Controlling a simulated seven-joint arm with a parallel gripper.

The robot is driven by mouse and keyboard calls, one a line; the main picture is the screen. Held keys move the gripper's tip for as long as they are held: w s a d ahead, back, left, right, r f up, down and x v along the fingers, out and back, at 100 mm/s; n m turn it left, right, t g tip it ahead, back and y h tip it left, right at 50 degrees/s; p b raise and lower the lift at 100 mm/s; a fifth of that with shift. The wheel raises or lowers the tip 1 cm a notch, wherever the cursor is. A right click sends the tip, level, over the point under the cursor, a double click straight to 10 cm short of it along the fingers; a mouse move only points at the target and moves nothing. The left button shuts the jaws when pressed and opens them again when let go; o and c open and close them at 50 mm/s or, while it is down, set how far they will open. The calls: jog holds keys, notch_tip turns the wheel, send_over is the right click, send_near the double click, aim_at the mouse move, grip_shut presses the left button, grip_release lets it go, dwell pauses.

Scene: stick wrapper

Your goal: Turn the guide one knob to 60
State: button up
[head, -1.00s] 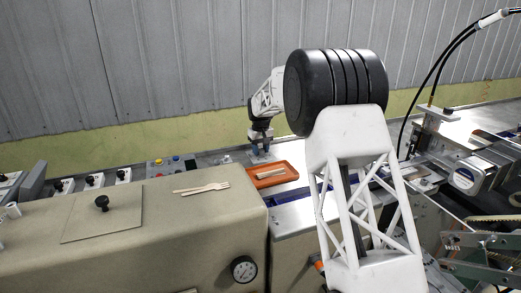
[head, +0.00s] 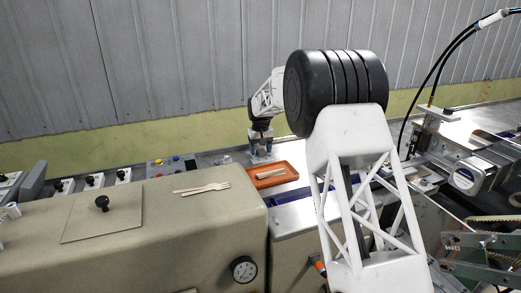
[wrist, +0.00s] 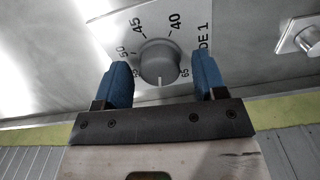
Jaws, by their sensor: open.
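The guide one knob (wrist: 159,63) is a round grey dial on a light label plate, with "DE 1" readable at its right. Numbers 40, 45, 50, a partly hidden 55 and 65 run around it. Its pointer line faces the bottom of the wrist view, between the partly hidden 55 and 65. My gripper (wrist: 162,76) is open, with one blue finger on each side of the knob and visible gaps to it. In the head view my gripper (head: 262,151) is low over the far metal table; the knob cannot be made out there.
Another grey knob (wrist: 309,39) sits on the panel at right. In the head view an orange tray (head: 271,179) with sticks lies just in front of my gripper. A button box (head: 171,167) stands at left.

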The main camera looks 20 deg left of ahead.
aim_at(261, 150)
jog(key=shift+r, duration=3.9)
